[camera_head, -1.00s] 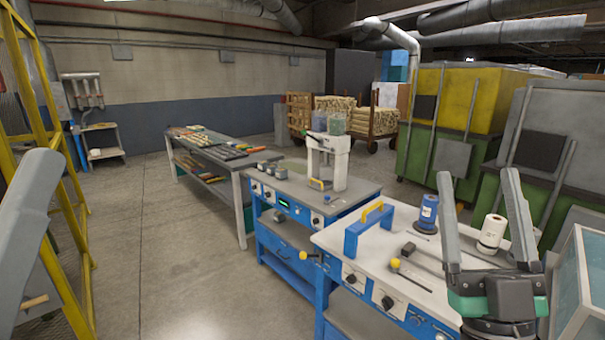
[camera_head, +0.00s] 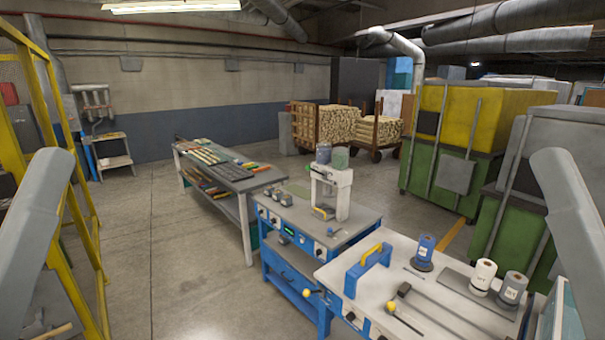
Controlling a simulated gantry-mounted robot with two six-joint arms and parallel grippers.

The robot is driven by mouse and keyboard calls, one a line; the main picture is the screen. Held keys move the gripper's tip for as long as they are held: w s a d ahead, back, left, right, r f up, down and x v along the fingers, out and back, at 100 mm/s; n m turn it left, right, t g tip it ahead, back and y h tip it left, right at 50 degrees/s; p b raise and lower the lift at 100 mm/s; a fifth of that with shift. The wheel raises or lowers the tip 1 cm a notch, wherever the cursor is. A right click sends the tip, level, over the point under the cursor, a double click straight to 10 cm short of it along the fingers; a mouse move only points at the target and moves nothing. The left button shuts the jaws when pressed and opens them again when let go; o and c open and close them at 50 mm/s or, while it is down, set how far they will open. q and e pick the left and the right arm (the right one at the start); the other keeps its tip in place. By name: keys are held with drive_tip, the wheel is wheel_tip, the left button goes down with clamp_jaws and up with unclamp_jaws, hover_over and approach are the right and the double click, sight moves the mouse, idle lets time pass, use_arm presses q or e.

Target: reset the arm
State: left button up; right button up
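My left arm (camera_head: 35,235) shows as a grey link rising at the left edge of the head view. My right arm (camera_head: 572,215) shows as a similar grey link at the right edge, in roughly mirrored position. Neither gripper's fingers can be made out, so their opening is hidden. Nothing is seen held.
The near white-topped bench (camera_head: 345,268) carries a blue frame with a yellow handle (camera_head: 368,268), a blue spool (camera_head: 424,250), a white spool (camera_head: 483,275) and a grey spool (camera_head: 512,288). A yellow ladder-like frame (camera_head: 70,180) stands left. The floor (camera_head: 185,270) between is clear.

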use_arm(q)
wheel_tip(320, 180, up, 18)
drive_tip(key=p, duration=1.4)
drive_tip(key=shift+r+p, duration=0.25)
drive_tip(key=shift+p, duration=0.1)
use_arm(e)
wheel_tip(320, 180, up, 18)
drive_tip(key=shift+r, duration=0.25)
